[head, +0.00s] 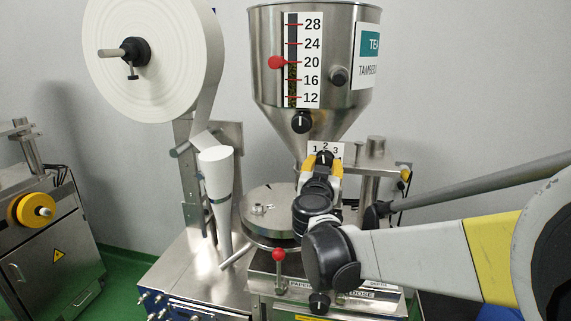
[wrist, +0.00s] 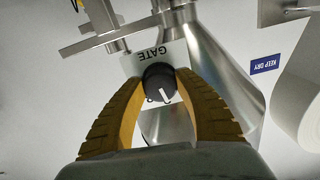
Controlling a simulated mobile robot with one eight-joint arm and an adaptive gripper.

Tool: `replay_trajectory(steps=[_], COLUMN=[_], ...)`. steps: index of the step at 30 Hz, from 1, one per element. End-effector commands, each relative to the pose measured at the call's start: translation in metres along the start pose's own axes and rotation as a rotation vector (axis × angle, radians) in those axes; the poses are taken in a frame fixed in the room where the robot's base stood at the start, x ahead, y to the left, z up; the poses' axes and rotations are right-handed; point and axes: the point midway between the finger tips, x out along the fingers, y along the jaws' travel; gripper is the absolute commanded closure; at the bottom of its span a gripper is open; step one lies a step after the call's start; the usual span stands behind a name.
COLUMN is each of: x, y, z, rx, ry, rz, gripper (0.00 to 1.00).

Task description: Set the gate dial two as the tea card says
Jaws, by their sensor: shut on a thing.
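The gate dial, a black knob with a white pointer line, shows in the wrist view (wrist: 158,82) beside an upside-down GATE label. In the head view its plate (head: 314,148) reads 1, 2, 3. The pointer runs toward the number side, roughly at the middle; the exact number is hard to read because the fingers hide part of the plate. My gripper (wrist: 160,78) has its yellow fingers closed around the knob, one on each side. It also shows in the head view (head: 323,166). The tea card (head: 367,57) on the hopper is cut off at the right; only "TEA" and "TAMBER" show.
The steel hopper (head: 270,75) has a scale (head: 302,60) with a red pointer at 20 and another black knob (head: 301,122) below. A paper roll (head: 180,60) hangs at the left. A red-topped lever (head: 278,255) stands in front of the round plate (head: 262,205).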

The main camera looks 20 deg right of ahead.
Motion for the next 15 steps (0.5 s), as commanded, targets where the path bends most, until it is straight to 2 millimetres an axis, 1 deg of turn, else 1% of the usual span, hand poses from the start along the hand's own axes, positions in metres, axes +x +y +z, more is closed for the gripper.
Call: replay_trajectory(steps=[6,15], x=[0.0005,0.0005], y=[-0.0008,-0.0009], z=[-0.0008,-0.0009], rx=[0.111,0.178], ry=[0.001,0.001], rz=[-0.001,-0.001], gripper=[0.92,0.92])
